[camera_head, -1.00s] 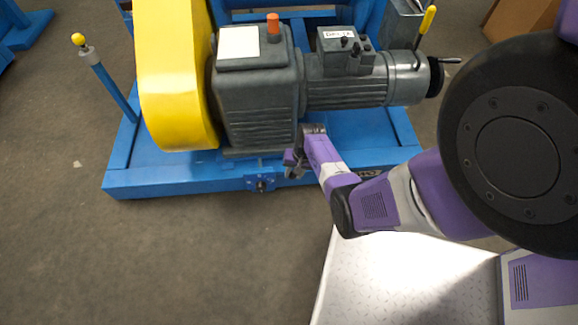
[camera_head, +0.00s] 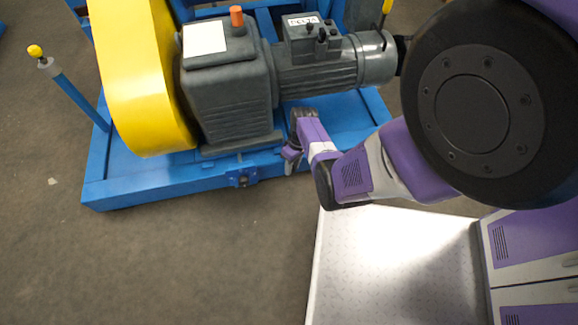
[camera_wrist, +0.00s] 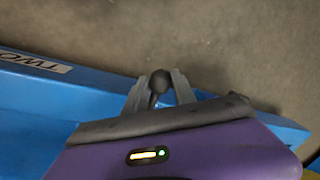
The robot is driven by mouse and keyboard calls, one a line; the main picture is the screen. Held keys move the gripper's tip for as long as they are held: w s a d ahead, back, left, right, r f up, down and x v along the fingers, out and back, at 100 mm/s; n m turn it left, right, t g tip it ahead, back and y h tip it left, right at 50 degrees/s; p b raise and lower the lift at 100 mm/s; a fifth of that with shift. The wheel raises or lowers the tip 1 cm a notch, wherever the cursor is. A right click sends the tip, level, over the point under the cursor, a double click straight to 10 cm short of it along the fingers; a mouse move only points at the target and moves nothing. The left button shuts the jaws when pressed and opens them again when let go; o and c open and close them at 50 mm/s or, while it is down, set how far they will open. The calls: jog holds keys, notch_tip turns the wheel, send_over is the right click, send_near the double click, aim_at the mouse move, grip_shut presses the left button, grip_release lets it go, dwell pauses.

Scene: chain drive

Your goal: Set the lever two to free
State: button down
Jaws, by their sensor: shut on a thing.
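The lever two (camera_wrist: 159,82) shows in the wrist view as a dark round knob on a short stem, beside the blue base beam. A label reading TWO (camera_wrist: 38,62) is on that beam, to the left. My gripper (camera_wrist: 160,90) has its two grey fingers closed around the knob and stem. In the head view my gripper (camera_head: 291,154) is low at the front edge of the blue base (camera_head: 130,185). The lever cannot be made out there, hidden by my gripper and arm. The lever's angle is hard to tell.
A yellow guard (camera_head: 140,80) and a grey gearbox with motor (camera_head: 228,90) stand on the base behind my gripper. A yellow-knobbed post (camera_head: 70,90) stands at left, another yellow-tipped handle (camera_head: 387,6) at upper right.

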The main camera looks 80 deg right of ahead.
jog(key=shift+s, duration=0.15)
dwell(0.3)
jog(key=c, duration=1)
grip_release()
jog(key=shift+c, duration=0.2)
jog(key=shift+d+r, duration=0.1)
notch_tip(320, 180, up, 8)
jog(key=d+p, duration=0.1)
jog(key=p, duration=0.2)
jog(key=shift+s+f+p, duration=0.25)
jog(key=shift+s+p, duration=0.1)
jog(key=shift+s, duration=0.05)
jog(key=shift+d, duration=0.1)
